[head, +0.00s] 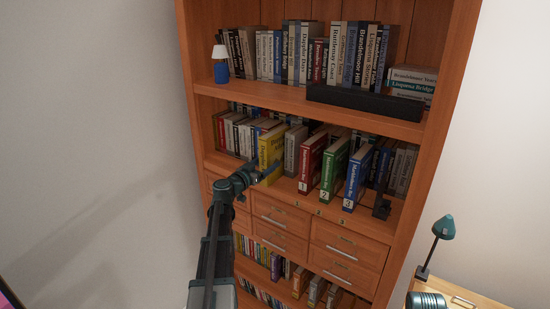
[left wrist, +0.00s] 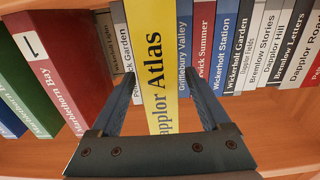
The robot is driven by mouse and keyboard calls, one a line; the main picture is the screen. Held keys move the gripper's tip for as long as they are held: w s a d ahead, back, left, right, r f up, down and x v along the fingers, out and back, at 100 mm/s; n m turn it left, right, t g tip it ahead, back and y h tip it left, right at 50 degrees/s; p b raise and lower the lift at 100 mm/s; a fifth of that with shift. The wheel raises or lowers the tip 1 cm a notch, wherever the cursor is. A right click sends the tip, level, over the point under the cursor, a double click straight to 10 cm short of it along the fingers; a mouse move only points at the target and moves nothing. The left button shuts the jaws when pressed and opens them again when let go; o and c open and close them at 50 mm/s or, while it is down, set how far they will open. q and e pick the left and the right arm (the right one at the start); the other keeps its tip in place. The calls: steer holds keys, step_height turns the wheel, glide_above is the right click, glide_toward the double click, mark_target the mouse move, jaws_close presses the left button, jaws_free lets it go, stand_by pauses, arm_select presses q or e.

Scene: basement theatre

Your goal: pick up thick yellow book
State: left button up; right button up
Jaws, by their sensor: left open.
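The thick yellow book (head: 270,150) stands upright on the middle shelf in the head view, with its spine facing out. In the left wrist view the yellow book (left wrist: 156,60) reads "Dapplor Atlas" and fills the space between the fingers. My left gripper (head: 264,174) is at the lower part of its spine. In the left wrist view my left gripper (left wrist: 160,85) is open, with one finger on each side of the book. Whether the fingers touch the book, I cannot tell.
Red (head: 309,163), green (head: 333,167) and blue (head: 357,177) numbered volumes stand to the right of the yellow book. Other books stand close on its left. The upper shelf (head: 300,97) is above, and drawers (head: 282,219) are below. A teal lamp (head: 443,228) stands at lower right.

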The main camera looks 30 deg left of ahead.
arm_select(q)
steer(key=shift+w, duration=1.1)
steer(key=shift+s, duration=0.1)
jaws_close()
stand_by(0.4)
